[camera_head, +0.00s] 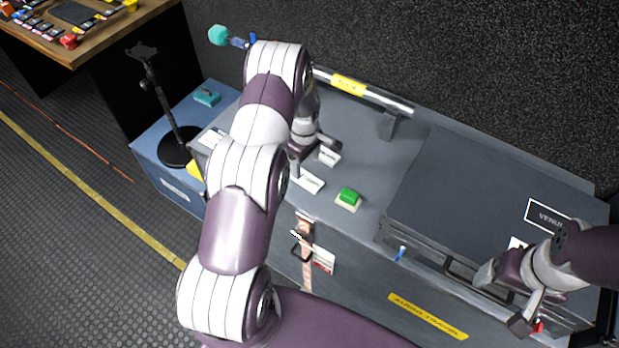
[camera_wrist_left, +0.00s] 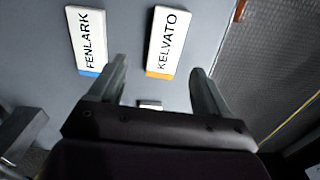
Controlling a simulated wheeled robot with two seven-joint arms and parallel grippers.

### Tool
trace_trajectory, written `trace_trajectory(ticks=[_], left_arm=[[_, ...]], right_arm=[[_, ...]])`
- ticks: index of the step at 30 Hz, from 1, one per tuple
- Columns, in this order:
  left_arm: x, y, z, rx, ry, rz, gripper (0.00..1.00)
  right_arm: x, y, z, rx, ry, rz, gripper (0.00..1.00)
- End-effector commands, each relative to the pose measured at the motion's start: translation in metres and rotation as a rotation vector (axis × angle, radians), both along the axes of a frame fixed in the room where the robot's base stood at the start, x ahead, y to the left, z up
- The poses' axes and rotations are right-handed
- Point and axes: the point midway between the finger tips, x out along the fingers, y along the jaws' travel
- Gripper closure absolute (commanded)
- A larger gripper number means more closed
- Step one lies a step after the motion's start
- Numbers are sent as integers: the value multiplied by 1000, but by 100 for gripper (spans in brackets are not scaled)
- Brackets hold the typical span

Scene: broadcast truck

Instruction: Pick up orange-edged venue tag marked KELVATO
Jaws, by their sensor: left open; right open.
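The KELVATO tag (camera_wrist_left: 168,42) is a white plate with black letters and an orange edge at its near end. It lies on the grey surface, ahead of my left gripper (camera_wrist_left: 159,78), in line with the gap between its open, empty fingers. A blue-edged FENLARK tag (camera_wrist_left: 86,42) lies to its left. In the head view, my left gripper (camera_head: 305,158) is low over the grey case, beside two white tags (camera_head: 310,182) (camera_head: 329,156) whose lettering I cannot read. My right gripper (camera_head: 503,297) is open at the case's front right.
A green button (camera_head: 348,197) stands right of the tags. A metal bar (camera_head: 362,91) runs along the back. A raised dark lid (camera_head: 470,190) covers the right. A black stand (camera_head: 165,110) is on the blue case at left.

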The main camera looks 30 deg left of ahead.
Motion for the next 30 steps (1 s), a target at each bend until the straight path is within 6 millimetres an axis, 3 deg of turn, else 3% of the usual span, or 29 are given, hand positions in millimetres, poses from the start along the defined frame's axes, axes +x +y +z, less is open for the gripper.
trace_trajectory(ticks=[7, 15, 16, 17, 21, 30], left_arm=[[-5, -3, -43, 0, 3, -1, 22], [-4, -3, -52, 0, 1, -1, 22], [-4, -3, -52, 0, 1, -1, 26], [-4, -3, -52, 0, 1, -1, 35], [-4, -3, -51, 0, 1, -1, 81], [-4, -3, -51, 0, 1, -1, 82]], right_arm=[[0, 0, 17, 0, 0, 0, 17], [0, 0, 16, 0, 0, 0, 17], [0, 0, 16, 0, 0, 0, 17], [0, 0, 16, 0, 0, 0, 17], [0, 0, 16, 0, 0, 0, 17], [0, 0, 16, 0, 0, 0, 17]])
